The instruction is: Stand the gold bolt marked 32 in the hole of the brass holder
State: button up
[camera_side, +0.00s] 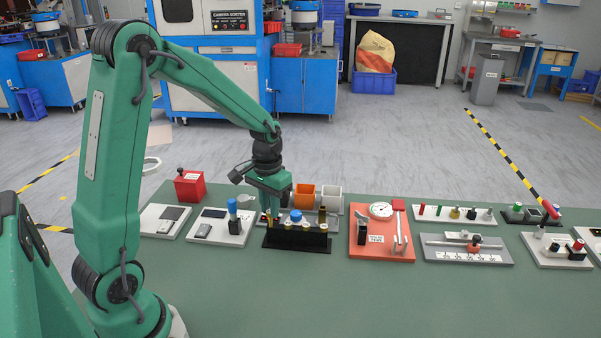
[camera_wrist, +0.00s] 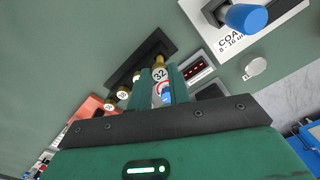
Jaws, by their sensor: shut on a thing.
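In the wrist view the gold bolt marked 32 (camera_wrist: 159,75) sits between the fingers of my gripper (camera_wrist: 163,80), number facing the camera. Its gold body reaches over one end of the black rack (camera_wrist: 170,42). I cannot single out the brass holder with certainty.
Other gold bolts with white numbered tops (camera_wrist: 123,93) stand along the rack. Orange (camera_side: 304,196) and white bins stand behind. The green tabletop in front is clear.

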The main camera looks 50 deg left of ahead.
jog(key=shift+r, duration=1.5)
jog(key=shift+w, duration=0.1)
jog(key=shift+w+r, duration=0.2)
jog(key=shift+w, duration=0.4)
jog(key=w+d+r, duration=0.1)
jog(key=w+r, duration=0.1)
jog(key=w, duration=0.4)
jog(key=w+d+r, duration=0.2)
jog(key=w+r, duration=0.1)
jog(key=w, duration=0.4)
jog(key=shift+w, duration=0.2)
jog(key=shift+f, duration=0.1)
jog(key=shift+f, duration=2.8)
jog(key=shift+f, duration=1.8)
